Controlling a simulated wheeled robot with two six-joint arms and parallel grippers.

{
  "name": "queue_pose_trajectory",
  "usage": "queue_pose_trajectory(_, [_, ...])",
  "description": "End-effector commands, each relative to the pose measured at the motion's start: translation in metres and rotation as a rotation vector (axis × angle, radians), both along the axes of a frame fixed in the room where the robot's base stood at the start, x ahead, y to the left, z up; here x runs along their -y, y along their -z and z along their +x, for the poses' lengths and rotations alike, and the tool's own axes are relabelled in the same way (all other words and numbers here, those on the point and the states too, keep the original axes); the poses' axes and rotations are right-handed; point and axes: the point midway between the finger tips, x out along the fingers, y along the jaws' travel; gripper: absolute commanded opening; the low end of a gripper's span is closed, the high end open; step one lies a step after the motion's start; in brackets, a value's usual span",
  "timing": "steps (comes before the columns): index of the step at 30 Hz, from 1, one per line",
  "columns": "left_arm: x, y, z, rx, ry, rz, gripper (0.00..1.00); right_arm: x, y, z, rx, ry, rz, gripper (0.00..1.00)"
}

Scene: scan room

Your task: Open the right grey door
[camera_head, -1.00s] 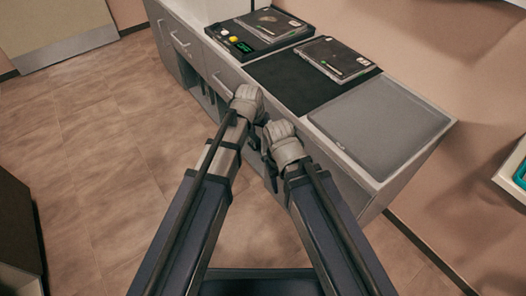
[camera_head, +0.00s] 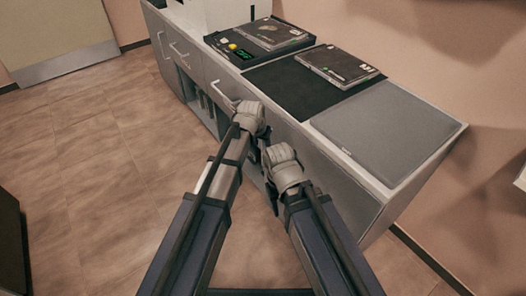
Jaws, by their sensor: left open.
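A grey cabinet (camera_head: 446,146) stands along the wall, with grey fronts facing me. Its right-hand grey front (camera_head: 335,178) is partly hidden behind my grippers, and I cannot tell its door edges clearly. A bar handle (camera_head: 222,90) shows on the front just left of my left gripper. My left gripper (camera_head: 262,144) is open in front of the cabinet. My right gripper (camera_head: 268,178) is just right of it and lower in the picture. Its fingers are mostly hidden, so its opening is unclear. Contact with the front cannot be made out.
The cabinet top holds a black device (camera_head: 236,52) with a green display, a dark mat (camera_head: 275,90) with a flat drive-like unit (camera_head: 337,66), and a grey pad (camera_head: 388,125). Open shelving (camera_head: 197,103) shows lower left. A dark cabinet (camera_head: 10,245) stands at the left edge.

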Motion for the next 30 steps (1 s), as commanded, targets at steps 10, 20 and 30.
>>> queue_pose_trajectory(10, [0.005, 0.036, 0.014, 0.0, 0.0, 0.0, 0.45, 0.001, 0.036, 0.0, 0.001, -0.004, -0.002, 0.5])
queue_pose_trajectory(20, [0.005, 0.035, 0.014, 0.0, 0.0, 0.0, 0.38, 0.001, 0.035, 0.0, 0.002, -0.004, -0.003, 0.5])
queue_pose_trajectory(30, [0.005, 0.035, 0.014, 0.0, 0.0, 0.0, 0.0, 0.001, 0.035, 0.0, 0.002, -0.003, -0.003, 0.5])
